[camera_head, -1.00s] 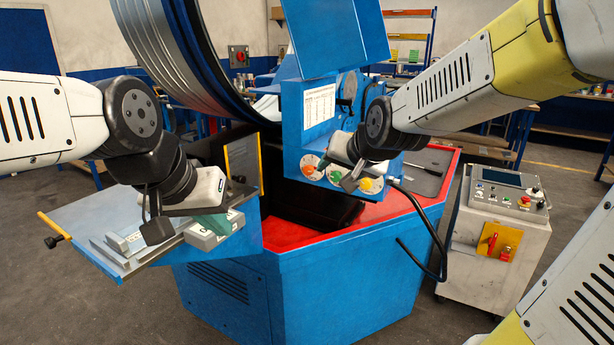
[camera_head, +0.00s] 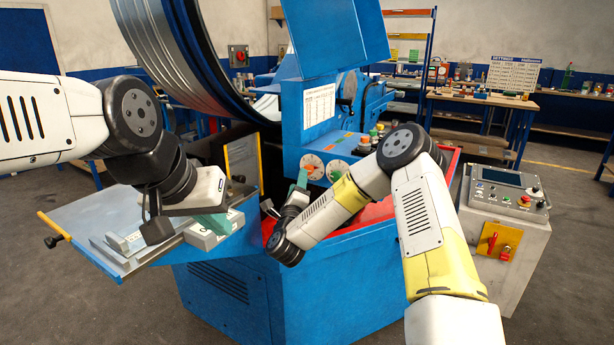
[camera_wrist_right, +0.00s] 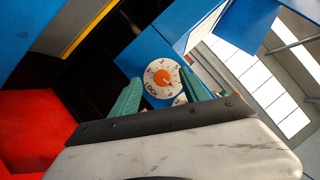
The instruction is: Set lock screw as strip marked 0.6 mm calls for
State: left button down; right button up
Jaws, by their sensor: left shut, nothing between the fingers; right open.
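The lock dial (camera_wrist_right: 163,78) in the right wrist view is a white numbered disc marked LOCK, with an orange knob at its centre. It also shows on the blue machine's front in the head view (camera_head: 312,167). My right gripper (camera_wrist_right: 166,90) is open, its green fingers pointing at the dial with the disc framed between them. In the head view this gripper (camera_head: 302,180) is just below the dial; contact cannot be told. My left gripper (camera_head: 212,222) is shut and empty above a grey block (camera_head: 207,239) on the side table. No 0.6 mm marking is readable.
A second dial (camera_head: 337,170) sits right of the lock dial. A printed chart (camera_head: 320,105) is on the panel above. The side table (camera_head: 85,222) holds more grey pieces (camera_head: 125,242). A control cabinet (camera_head: 505,220) stands at the right.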

aim_at(309, 169)
jog(key=w+d+m+h, duration=0.1)
jog(key=w+d+m, duration=0.1)
jog(key=w, duration=0.4)
jog(key=shift+w+d+h, duration=0.3)
jog(key=shift+d+h, duration=0.1)
jog(key=shift+d, duration=0.05)
grip_shut()
